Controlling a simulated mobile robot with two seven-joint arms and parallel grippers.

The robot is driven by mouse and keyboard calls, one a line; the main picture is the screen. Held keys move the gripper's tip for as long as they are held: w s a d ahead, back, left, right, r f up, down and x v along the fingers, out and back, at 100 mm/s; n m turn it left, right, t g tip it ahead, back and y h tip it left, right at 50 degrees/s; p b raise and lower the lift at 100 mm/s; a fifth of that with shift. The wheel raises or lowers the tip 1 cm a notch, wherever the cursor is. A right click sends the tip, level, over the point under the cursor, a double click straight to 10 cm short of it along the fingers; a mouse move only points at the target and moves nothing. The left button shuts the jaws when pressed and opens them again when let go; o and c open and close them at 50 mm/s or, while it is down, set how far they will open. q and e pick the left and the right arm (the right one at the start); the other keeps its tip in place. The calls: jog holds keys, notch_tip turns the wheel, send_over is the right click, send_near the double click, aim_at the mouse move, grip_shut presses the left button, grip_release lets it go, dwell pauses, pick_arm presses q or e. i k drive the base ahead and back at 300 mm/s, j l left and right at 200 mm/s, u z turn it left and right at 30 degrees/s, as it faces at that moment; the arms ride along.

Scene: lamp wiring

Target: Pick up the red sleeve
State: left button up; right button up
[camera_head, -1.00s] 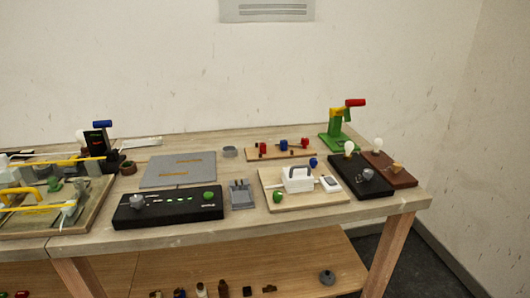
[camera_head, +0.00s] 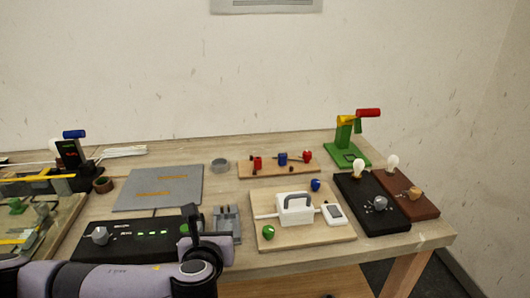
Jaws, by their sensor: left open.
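Two small red pieces stand on a narrow wooden board (camera_head: 278,171) at the back of the table. The left red piece (camera_head: 257,163) is upright; the right red piece (camera_head: 307,157) joins a thin dark rod. A blue piece (camera_head: 282,159) stands between them. I cannot tell for sure which red piece is the sleeve. My left gripper (camera_head: 198,225) is open and dark, over the right end of the black control box, in front of and left of the board, well apart from the red pieces. My right gripper is not in view.
A white handled box (camera_head: 296,208) sits on a wooden board in front of the red pieces. A green crank stand (camera_head: 345,145) with a red handle is at the back right. Bulb boards (camera_head: 372,205) stand at right. A grey plate (camera_head: 160,188) lies at left.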

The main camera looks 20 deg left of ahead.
aim_at(257, 160)
jog(key=i, duration=0.9)
